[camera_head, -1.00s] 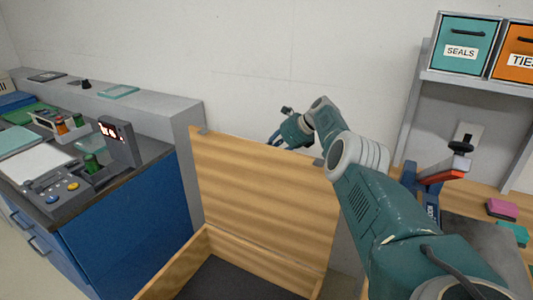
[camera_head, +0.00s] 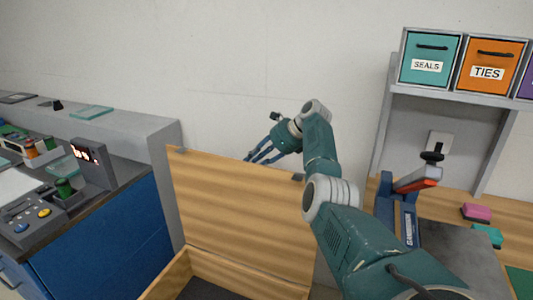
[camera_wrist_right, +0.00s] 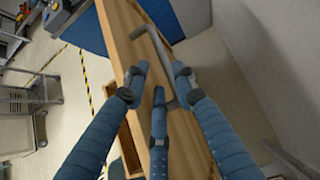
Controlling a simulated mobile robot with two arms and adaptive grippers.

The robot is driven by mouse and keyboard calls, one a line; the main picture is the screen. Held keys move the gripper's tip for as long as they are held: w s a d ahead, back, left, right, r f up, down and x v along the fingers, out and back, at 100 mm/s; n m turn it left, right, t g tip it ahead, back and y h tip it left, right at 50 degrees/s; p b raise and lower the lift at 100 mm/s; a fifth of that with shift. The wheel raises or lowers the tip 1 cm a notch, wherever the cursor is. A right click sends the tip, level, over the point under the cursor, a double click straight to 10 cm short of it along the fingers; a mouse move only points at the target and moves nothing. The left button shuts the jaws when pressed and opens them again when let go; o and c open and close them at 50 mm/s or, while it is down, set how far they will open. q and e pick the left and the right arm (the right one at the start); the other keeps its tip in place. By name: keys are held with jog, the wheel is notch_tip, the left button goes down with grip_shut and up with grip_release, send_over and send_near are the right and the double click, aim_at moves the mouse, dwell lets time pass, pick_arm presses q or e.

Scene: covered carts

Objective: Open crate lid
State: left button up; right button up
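The wooden crate (camera_head: 182,268) stands at the lower middle of the head view, with its dark inside partly visible. Its lid (camera_head: 238,218) is raised and stands about upright at the back, near the wall. My right gripper (camera_head: 257,158) is at the lid's top edge, reaching from behind it; the edge hides part of the fingertips. In the right wrist view, the three blue fingers (camera_wrist_right: 160,80) are spread at the lid's wooden edge (camera_wrist_right: 122,30), near a grey bent metal bar (camera_wrist_right: 155,42). Contact with the lid is unclear. My left gripper is out of view.
A blue cabinet (camera_head: 100,240) with a control panel stands left of the crate. At right are a bench (camera_head: 450,250) with a blue clamp-like tool (camera_head: 408,225) and a shelf (camera_head: 445,95) with labelled bins. The pale wall is close behind the lid.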

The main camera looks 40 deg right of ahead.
jog(key=v, duration=0.6)
dwell(0.4)
